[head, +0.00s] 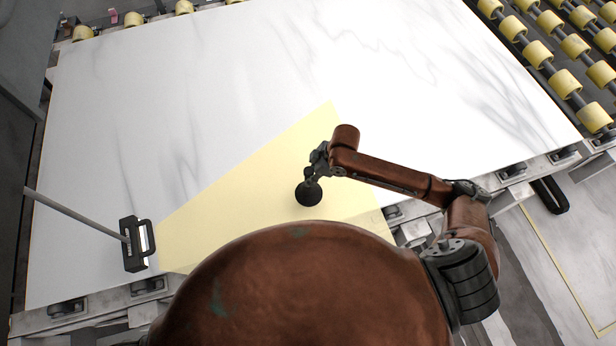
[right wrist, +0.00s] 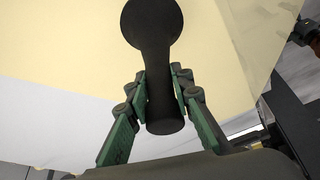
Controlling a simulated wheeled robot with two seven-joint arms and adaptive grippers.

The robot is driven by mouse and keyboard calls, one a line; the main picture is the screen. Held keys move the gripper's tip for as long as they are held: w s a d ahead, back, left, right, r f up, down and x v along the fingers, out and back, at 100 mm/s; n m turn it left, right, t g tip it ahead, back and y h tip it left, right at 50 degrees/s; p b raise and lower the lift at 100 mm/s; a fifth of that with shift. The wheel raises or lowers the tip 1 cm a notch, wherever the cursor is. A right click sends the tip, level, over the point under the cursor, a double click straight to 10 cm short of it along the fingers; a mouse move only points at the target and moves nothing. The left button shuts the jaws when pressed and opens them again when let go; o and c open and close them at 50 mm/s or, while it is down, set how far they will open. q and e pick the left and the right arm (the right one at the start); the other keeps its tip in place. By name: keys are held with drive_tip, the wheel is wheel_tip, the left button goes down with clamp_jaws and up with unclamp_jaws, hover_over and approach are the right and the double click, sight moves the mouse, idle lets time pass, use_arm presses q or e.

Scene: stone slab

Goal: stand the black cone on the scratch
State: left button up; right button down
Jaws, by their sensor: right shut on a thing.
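The black cone (head: 309,194) is in my right gripper (head: 313,175), over the pale yellow area near the slab's front edge. In the right wrist view the cone (right wrist: 152,24) has a wide round end away from me and a narrower stem. The green fingers of the right gripper (right wrist: 163,92) are shut on that stem from both sides. I cannot tell whether the cone touches the surface. The white, grey-veined stone slab (head: 240,80) fills most of the head view. I cannot make out a scratch. My left gripper is not in view.
A pale yellow area (head: 230,207) covers the front middle of the slab. A black frame-like tool with a grey rod (head: 138,244) is at the front left. Yellow rollers (head: 538,53) line the right and back. Much of the slab is clear.

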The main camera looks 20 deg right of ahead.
drive_tip(key=w+f, duration=0.2)
drive_tip(key=f, duration=0.1)
drive_tip(key=shift+w+d, duration=0.1)
drive_tip(key=shift+w, duration=0.2)
drive_tip(key=shift+f+p, duration=0.7)
drive_tip(key=shift+f, duration=0.9)
drive_tip(key=c, duration=1.7)
unclamp_jaws()
drive_tip(key=b+v, duration=0.1)
drive_tip(key=v, duration=1.1)
